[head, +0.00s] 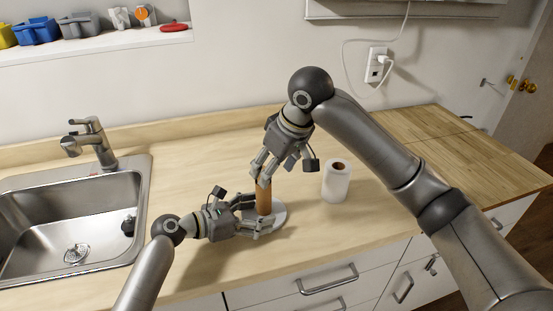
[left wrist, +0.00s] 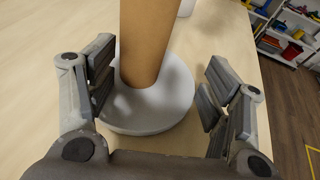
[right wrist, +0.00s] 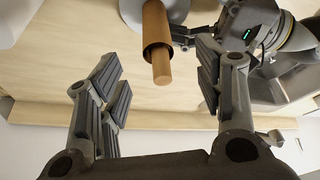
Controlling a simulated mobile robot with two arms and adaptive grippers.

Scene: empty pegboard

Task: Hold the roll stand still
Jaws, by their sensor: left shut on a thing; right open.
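The roll stand has a round pale base (head: 279,214) and an upright wooden post (right wrist: 161,72). A bare brown cardboard tube (head: 263,199) sits around the post, also seen in the left wrist view (left wrist: 146,40). My left gripper (head: 258,214) is low at the stand, shut on its base (left wrist: 165,110), with a finger on either side; the contact itself is hard to see. My right gripper (head: 278,172) is open above the top of the tube, and its fingers (right wrist: 158,95) hold nothing. A full white paper roll (head: 336,181) stands upright to the right.
A sink (head: 75,220) with a faucet is to the left. A wall outlet (head: 376,65) with a plugged cable is behind. A shelf with bins (head: 80,26) hangs at upper left. The counter right of the white roll is clear.

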